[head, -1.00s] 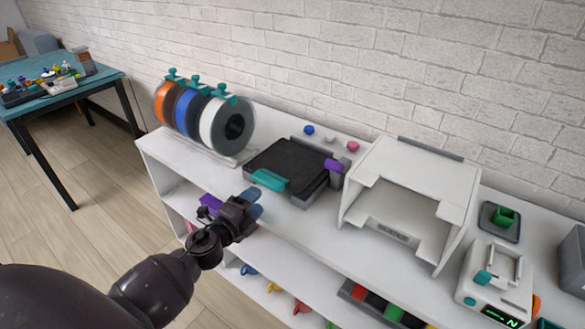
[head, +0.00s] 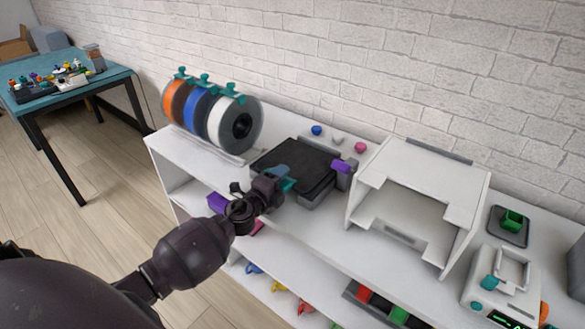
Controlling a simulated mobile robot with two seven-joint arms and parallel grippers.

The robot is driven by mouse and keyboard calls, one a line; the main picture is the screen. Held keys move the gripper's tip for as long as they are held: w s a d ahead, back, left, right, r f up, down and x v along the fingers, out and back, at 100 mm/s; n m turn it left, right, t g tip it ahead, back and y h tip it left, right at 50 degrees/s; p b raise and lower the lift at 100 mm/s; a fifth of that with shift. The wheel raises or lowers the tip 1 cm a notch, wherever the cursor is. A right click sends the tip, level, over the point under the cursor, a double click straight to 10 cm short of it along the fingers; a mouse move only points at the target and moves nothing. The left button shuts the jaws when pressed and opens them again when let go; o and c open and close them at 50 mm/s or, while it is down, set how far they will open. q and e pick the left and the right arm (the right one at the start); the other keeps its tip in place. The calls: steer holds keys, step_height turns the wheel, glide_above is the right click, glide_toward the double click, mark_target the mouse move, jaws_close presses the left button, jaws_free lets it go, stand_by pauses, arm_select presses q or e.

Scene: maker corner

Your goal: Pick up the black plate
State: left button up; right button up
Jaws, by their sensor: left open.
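The black plate (head: 301,165) lies flat on a grey stand with a teal front tab, on the white shelf unit's top. My left gripper (head: 282,178) is at the plate's front left edge, over the teal tab (head: 289,185), which it partly hides. The gripper is open; I cannot tell whether its fingers touch the tab or are around it. My right gripper is not in view.
Filament spools (head: 211,115) stand left of the plate. A purple block (head: 341,166) sits at the plate's right, and a white open-front box (head: 418,194) stands further right. Small coloured pieces (head: 338,138) lie behind. Bare shelf top (head: 318,224) lies in front.

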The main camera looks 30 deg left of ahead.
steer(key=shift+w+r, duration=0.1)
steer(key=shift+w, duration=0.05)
arm_select(q)
steer(key=c, duration=0.8)
jaws_close()
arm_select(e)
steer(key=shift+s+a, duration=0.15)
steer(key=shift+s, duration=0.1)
arm_select(q)
steer(key=shift+r, duration=0.15)
steer(key=shift+r, duration=0.25)
step_height(320, 180, up, 19)
steer(key=p, duration=0.9)
steer(key=shift+r, duration=0.15)
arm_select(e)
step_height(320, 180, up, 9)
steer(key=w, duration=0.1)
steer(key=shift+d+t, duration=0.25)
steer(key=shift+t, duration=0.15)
